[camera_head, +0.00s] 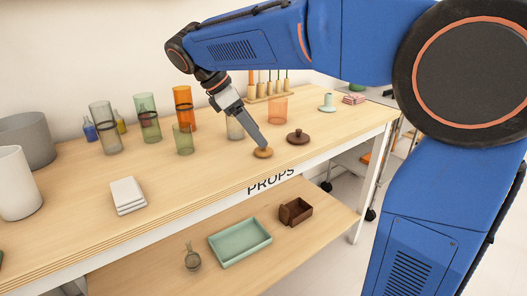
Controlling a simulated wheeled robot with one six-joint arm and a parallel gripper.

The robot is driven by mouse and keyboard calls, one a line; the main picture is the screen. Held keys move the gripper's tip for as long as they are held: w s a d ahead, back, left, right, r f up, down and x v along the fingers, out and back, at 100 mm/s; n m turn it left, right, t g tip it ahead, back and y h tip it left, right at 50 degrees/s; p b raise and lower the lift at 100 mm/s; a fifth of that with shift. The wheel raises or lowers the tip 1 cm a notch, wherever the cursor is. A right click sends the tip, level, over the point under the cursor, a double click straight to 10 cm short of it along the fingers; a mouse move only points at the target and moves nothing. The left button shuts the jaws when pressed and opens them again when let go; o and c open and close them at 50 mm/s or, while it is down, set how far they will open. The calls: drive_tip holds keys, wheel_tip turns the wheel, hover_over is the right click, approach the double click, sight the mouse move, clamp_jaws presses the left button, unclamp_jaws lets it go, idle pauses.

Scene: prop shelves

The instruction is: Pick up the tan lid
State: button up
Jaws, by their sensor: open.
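The tan lid (263,153) is a small round disc lying flat near the front edge of the upper shelf. My gripper (261,145) points down at it from the upper left, with its fingertips right at or just above the lid's top. The jaws are open, though the gap between the fingers is hard to see from this side. I cannot tell whether the fingers touch the lid. The fingertips hide part of the lid's top.
A dark brown lid (298,137) lies just right of the tan lid. A clear glass (235,127) and a green glass (183,139) stand to the left, an orange glass (278,110) behind. The shelf (190,185) is bare along its front edge.

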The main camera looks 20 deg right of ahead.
drive_tip(key=shift+x, duration=2.65)
drive_tip(key=shift+a+f, duration=0.1)
drive_tip(key=c, duration=1.1)
